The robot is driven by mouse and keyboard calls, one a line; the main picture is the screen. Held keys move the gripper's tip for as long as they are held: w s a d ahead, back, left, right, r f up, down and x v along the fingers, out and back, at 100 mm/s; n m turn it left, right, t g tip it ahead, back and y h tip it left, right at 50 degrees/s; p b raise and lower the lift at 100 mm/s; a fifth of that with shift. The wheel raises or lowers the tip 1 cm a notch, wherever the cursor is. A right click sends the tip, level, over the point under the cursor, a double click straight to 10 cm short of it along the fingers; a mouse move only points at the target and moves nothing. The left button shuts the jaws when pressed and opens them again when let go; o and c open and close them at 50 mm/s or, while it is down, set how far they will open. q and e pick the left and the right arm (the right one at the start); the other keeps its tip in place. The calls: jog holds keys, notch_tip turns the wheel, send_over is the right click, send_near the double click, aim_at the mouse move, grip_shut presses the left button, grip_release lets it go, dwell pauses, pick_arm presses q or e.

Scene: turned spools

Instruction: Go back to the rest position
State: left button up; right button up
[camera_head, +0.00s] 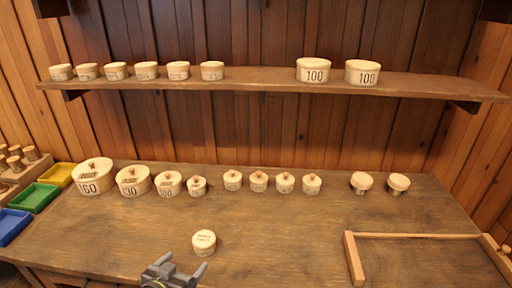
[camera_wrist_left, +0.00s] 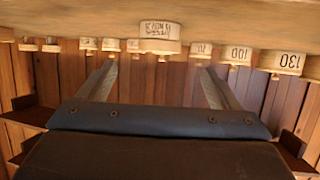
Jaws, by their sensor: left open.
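My left gripper (camera_head: 176,268) is low in the head view at the front of the bench, with its two fingers apart and nothing between them. A small round lidded pot (camera_head: 204,243) stands on the bench just beyond and to the right of the fingers. It also shows in the left wrist view as a labelled pot (camera_wrist_left: 160,37), ahead of the open fingers (camera_wrist_left: 155,85) and apart from them. That view is upside down. My right gripper does not show in either view.
A row of lidded pots (camera_head: 133,181) stands along the back of the bench (camera_head: 270,235). A shelf (camera_head: 260,80) above holds several pots. A wooden frame (camera_head: 354,258) lies at the right. Yellow, green (camera_head: 34,197) and blue trays are at the left. The front middle is clear.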

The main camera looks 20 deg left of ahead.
pick_arm(q)
jog(key=s+d+f+g+y, duration=0.15)
jog(key=s+g, duration=0.35)
jog(key=s, duration=0.5)
jog(key=s+d+f+g, duration=0.15)
jog(key=s+g, duration=0.35)
jog(key=s, duration=0.6)
notch_tip(320, 180, down, 24)
jog(key=a+g, duration=0.1)
jog(key=a, duration=0.1)
jog(key=s+d+f+g, duration=0.1)
jog(key=s+f, duration=1.3)
jog(key=f, duration=0.3)
jog(key=shift+s+d+f+h, duration=0.2)
jog(key=shift+s+f+h, duration=0.15)
jog(key=shift+h, duration=0.1)
jog(key=shift+c, duration=0.2)
